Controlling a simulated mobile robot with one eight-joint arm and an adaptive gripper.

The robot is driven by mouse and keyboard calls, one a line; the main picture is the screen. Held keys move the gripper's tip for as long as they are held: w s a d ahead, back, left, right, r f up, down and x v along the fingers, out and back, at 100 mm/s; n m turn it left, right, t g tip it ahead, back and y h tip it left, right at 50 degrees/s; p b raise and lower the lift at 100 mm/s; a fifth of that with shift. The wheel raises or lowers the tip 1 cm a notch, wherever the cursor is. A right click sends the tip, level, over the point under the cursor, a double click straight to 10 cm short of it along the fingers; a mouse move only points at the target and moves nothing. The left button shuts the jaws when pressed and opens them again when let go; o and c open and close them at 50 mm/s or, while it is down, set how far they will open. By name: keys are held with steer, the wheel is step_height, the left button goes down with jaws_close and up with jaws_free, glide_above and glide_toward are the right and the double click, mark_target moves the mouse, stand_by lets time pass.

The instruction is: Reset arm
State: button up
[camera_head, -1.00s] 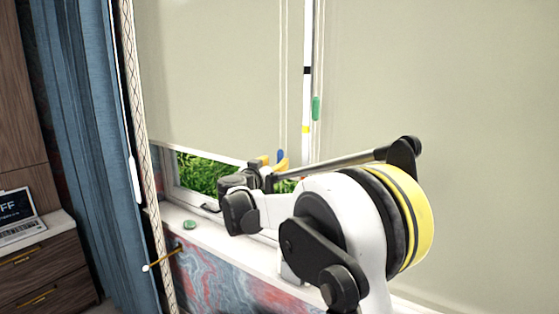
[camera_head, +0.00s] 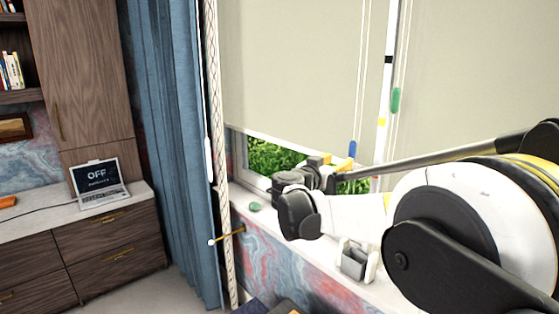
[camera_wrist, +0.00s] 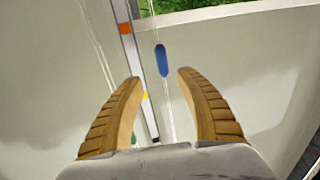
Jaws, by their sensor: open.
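My gripper (camera_wrist: 157,75) is open and empty in the wrist view, with its two tan ribbed fingers apart. A blue cord pull (camera_wrist: 162,60) hangs between and beyond the fingertips, on a pale cord; I see no contact with it. In the head view my arm reaches in from the right toward the window, and the gripper end (camera_head: 343,167) is small and partly hidden behind my wrist. The blue pull (camera_head: 352,149) shows just above it.
Pale blinds (camera_head: 290,70) cover most of the window. A green pull (camera_head: 395,100) hangs at the right. A grey holder (camera_head: 355,262) and a small green object (camera_head: 256,207) are on the sill (camera_head: 310,252). A blue curtain (camera_head: 172,130) and a laptop (camera_head: 98,185) are left.

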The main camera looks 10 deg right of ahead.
steer(key=s+d+f+n+g+y+b, duration=0.1)
steer(key=s+f+n+g+y+b, duration=0.15)
steer(key=s+f, duration=0.55)
steer(key=s+d+f+n+g+y+b, duration=0.1)
steer(key=s+f+g+y+b, duration=0.2)
steer(key=s, duration=0.9)
steer(key=s+a+f+n+y+b, duration=0.2)
steer(key=s+a+f, duration=0.3)
steer(key=s+f, duration=0.3)
steer(key=s+a+f+n+y+b, duration=0.2)
steer(key=s+a+f+y, duration=0.3)
steer(key=s+f, duration=0.4)
steer(key=s+a+n, duration=0.1)
steer(key=s, duration=0.2)
steer(key=shift+s+f, duration=0.15)
steer(key=shift+s, duration=0.05)
steer(key=shift+n, duration=0.25)
